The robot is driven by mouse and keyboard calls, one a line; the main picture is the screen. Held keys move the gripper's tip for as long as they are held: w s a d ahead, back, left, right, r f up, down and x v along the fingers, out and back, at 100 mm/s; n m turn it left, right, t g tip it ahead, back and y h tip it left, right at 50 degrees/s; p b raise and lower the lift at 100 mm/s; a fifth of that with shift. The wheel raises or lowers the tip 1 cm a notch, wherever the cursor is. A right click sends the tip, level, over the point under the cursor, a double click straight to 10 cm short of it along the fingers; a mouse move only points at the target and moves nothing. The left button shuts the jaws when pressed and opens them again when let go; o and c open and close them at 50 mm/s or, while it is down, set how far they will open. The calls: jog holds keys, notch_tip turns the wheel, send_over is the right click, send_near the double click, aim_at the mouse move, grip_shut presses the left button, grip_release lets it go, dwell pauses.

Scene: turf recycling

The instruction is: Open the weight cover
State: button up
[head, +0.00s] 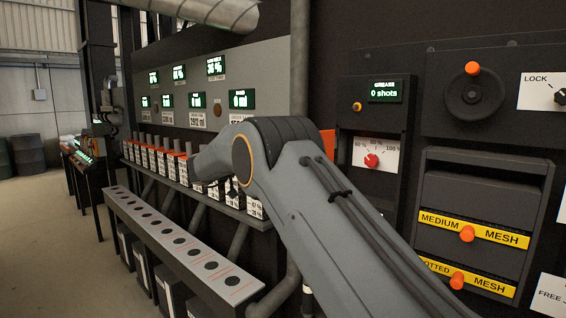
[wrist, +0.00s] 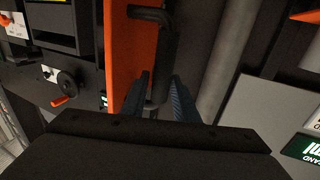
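An orange panel (wrist: 125,38), which looks like the weight cover, stands nearly edge-on in the wrist view. A black bar handle (wrist: 168,42) is fixed along its right side. My gripper (wrist: 160,82) has its two blue-grey fingers apart, one on each side of the handle's lower part. I see no clear contact between fingers and handle. In the head view, a small piece of orange (head: 327,143) shows behind my arm, probably the same panel. My arm hides the gripper and handle there.
A control panel with a handwheel (head: 474,95) and mesh drawers (head: 470,232) stands on the right. A grey vertical pipe (wrist: 232,60) runs close to the right of my fingers. A row of weight-like blocks (head: 160,160) and a long grey ledge (head: 170,236) lie left.

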jog(key=shift+a, duration=0.2)
jog(key=shift+s+a+f, duration=0.1)
jog(key=shift+s+a, duration=0.1)
jog(key=shift+a, duration=0.25)
jog(key=b+v, duration=0.2)
jog(key=v, duration=0.5)
jog(key=shift+b, duration=0.35)
